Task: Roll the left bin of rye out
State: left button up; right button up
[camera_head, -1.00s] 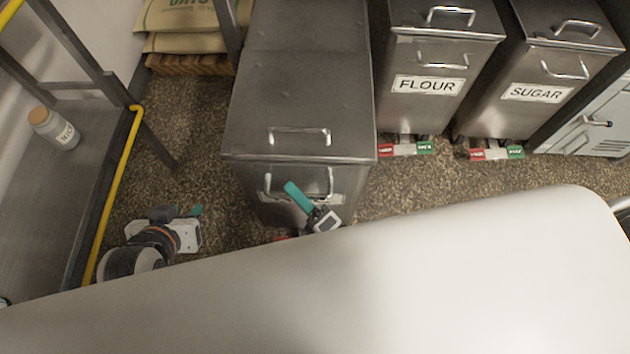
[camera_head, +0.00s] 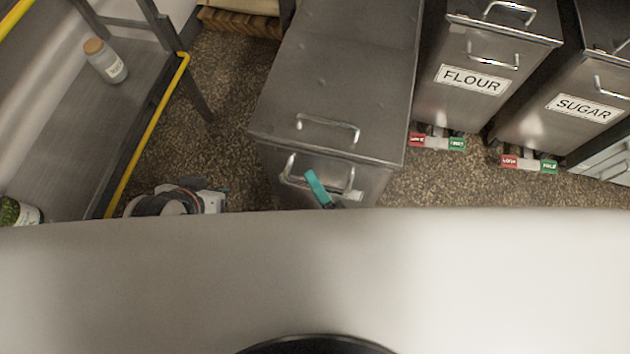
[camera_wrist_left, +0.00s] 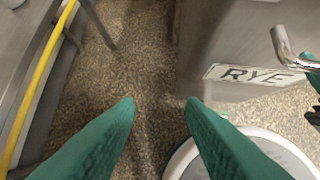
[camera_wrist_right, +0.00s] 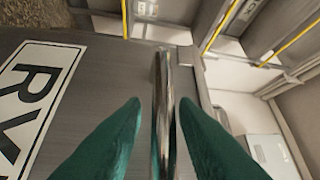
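The rye bin (camera_head: 330,85) is a grey metal bin with a lid, left of the flour bin in the head view. Its front stands well forward of the flour bin's. The RYE label (camera_wrist_left: 250,76) shows in the left wrist view and partly in the right wrist view (camera_wrist_right: 38,100).
The flour bin (camera_head: 480,50) and sugar bin (camera_head: 590,80) stand to the right, with red and green pedals. A yellow-edged metal shelf (camera_head: 75,140) with a jar (camera_head: 108,65) is on the left. Speckled floor (camera_head: 210,120) is clear between shelf and rye bin.

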jog(key=shift+o, duration=0.3)
